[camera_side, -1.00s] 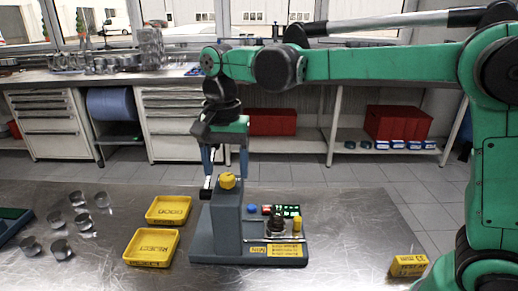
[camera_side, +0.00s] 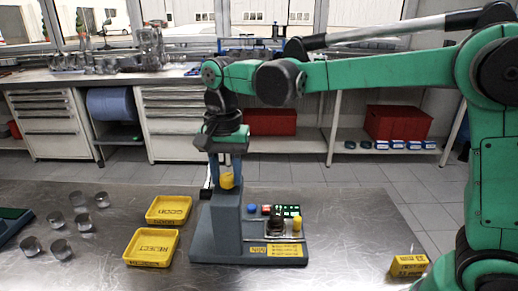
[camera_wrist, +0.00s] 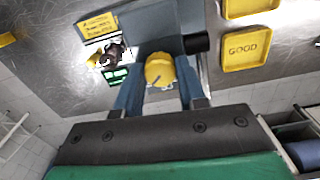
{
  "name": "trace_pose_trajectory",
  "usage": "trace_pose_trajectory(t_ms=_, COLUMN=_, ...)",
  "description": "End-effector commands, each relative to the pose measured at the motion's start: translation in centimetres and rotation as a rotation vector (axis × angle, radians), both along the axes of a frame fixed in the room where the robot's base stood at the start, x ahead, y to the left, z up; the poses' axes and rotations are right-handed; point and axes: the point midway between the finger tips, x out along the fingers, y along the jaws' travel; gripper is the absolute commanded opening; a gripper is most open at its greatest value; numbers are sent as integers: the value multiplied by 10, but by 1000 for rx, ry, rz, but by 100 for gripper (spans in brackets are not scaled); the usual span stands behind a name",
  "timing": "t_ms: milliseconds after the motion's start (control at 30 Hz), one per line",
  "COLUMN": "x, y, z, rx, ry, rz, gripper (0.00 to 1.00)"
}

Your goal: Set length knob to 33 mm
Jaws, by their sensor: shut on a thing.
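The yellow length knob (camera_side: 227,181) sits on top of the upright grey-blue column of the gauge fixture (camera_side: 228,228). My gripper (camera_side: 226,176) is over the column in the side view, with its fingers down around the knob. In the wrist view, the knob (camera_wrist: 160,70) lies between the two blue fingers of my gripper (camera_wrist: 160,88), which is shut on it. A dark line shows on the knob's face, but I cannot read a setting. The green display (camera_side: 287,211) on the fixture is too small to read.
A yellow GOOD tray (camera_side: 150,219) and a yellow REJECT tray (camera_side: 130,261) lie left of the fixture. Several metal cylinders (camera_side: 61,249) stand farther left. A yellow box (camera_side: 409,265) sits near the table's right edge. The fixture base carries a blue button (camera_side: 252,208) and a yellow part (camera_side: 297,223).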

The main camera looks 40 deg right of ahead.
Motion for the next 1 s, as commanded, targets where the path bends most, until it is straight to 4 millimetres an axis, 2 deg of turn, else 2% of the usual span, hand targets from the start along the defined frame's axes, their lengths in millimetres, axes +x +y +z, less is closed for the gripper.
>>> trace_pose_trajectory(t_ms=267, x=0, y=0, z=0, rx=1, ry=1, rz=136, gripper=0)
trace_pose_trajectory(t_ms=1000, x=0, y=0, z=1, rx=0, ry=1, rz=729, gripper=0)
